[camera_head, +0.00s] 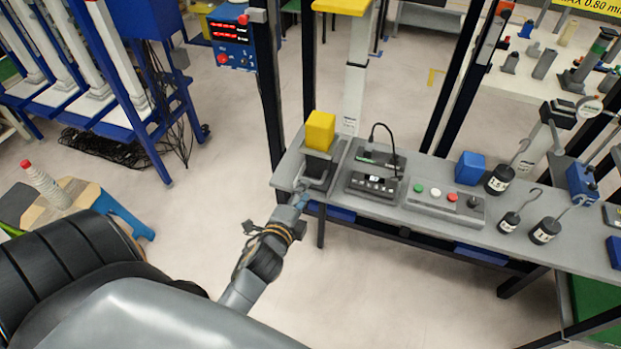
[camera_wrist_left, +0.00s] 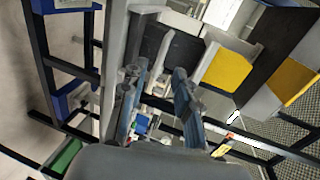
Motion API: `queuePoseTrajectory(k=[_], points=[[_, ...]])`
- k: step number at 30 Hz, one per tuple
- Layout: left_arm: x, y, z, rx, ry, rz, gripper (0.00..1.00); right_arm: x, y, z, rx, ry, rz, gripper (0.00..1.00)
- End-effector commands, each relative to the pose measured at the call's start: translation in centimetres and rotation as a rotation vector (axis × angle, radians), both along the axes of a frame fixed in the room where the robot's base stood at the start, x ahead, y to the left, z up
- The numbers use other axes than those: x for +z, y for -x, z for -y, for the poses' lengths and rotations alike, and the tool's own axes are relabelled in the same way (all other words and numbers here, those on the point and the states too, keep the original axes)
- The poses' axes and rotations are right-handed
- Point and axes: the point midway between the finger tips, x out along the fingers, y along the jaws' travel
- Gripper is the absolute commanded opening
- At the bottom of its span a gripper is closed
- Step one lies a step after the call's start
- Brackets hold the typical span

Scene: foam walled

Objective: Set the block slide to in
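At the left end of the grey bench stands a dark grey device (camera_head: 318,168) with a yellow block (camera_head: 320,131) on top. I take this to be the block slide; its exact slide position cannot be told. The yellow block also shows in the left wrist view (camera_wrist_left: 228,69), right of the fingers. My left gripper (camera_head: 301,193) is at the device's near left side, by the bench edge. In the left wrist view its two blue-grey fingers (camera_wrist_left: 158,84) stand apart, with a light grey part visible beyond the gap. Contact cannot be told. My right gripper is out of view.
Right of the device are a black control unit (camera_head: 372,183), a grey button box (camera_head: 444,200), a blue cube (camera_head: 470,168) and several hooked weights (camera_head: 545,230). Dark upright posts (camera_head: 268,85) rise behind the bench. Floor in front is clear.

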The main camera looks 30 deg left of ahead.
Motion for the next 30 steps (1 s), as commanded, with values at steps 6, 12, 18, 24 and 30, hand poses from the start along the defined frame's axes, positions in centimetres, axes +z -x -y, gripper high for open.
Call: queuePoseTrajectory(k=[6, 12, 18, 24, 30], points=[[-0.7, -3.8, -0.9, 0.0, 0.0, 0.001, 0.31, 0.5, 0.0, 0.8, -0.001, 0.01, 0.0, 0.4], [-1.2, -5.3, -1.3, 0.0, 0.0, 0.0, 0.31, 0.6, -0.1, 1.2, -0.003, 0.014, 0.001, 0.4], [-1.3, -5.6, -1.4, 0.0, 0.001, -0.001, 0.31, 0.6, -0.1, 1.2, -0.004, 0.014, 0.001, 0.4], [-1.3, -5.5, -1.3, 0.0, 0.001, -0.001, 0.15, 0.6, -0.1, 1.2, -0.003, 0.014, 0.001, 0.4], [-1.3, -5.5, -1.3, 0.0, 0.001, -0.001, 0.0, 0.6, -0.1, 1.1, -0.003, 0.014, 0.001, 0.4]])
